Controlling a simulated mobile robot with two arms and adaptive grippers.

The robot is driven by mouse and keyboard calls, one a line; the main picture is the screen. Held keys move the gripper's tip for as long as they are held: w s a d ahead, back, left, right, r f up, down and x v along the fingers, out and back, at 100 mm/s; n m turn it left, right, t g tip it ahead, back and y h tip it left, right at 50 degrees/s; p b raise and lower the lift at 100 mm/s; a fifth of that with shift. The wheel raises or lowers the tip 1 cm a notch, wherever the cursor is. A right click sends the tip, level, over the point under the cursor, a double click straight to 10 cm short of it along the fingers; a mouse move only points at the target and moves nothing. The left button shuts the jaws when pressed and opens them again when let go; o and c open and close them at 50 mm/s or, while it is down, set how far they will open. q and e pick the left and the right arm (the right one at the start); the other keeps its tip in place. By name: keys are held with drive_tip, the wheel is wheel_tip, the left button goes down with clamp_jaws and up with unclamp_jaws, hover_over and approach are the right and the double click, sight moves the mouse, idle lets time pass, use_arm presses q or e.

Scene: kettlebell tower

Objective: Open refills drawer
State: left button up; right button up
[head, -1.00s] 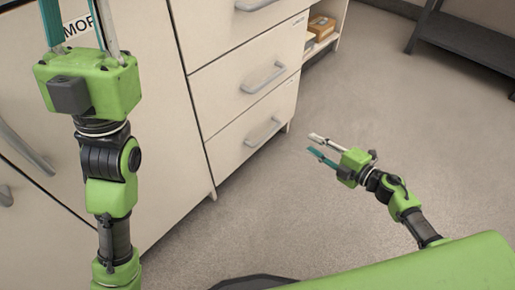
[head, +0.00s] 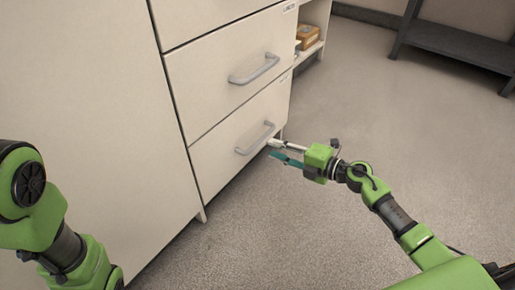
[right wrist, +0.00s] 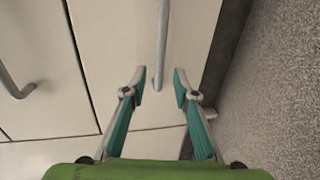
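A cream cabinet has a lower drawer (head: 215,158) with a grey bar handle (head: 255,139), and a middle drawer (head: 205,85) above it with a similar handle (head: 254,69). Both drawers look closed. The small labels at their upper right corners are too small to read. My right gripper (head: 271,150) is open and empty, its fingertips close to the lower drawer's handle. In the right wrist view, the end of a handle (right wrist: 161,45) lies between the spread fingertips (right wrist: 160,78). Contact cannot be told. My left gripper is out of view; only its arm shows.
An open shelf with a cardboard box (head: 307,36) adjoins the drawers at the back. A dark bench (head: 458,42) stands at the far right. The grey floor (head: 350,110) in front of the drawers is clear.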

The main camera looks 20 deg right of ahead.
sight(258, 141)
drive_tip(key=shift+b+x, duration=1.55)
drive_tip(key=shift+x, duration=2.25)
clamp_jaws()
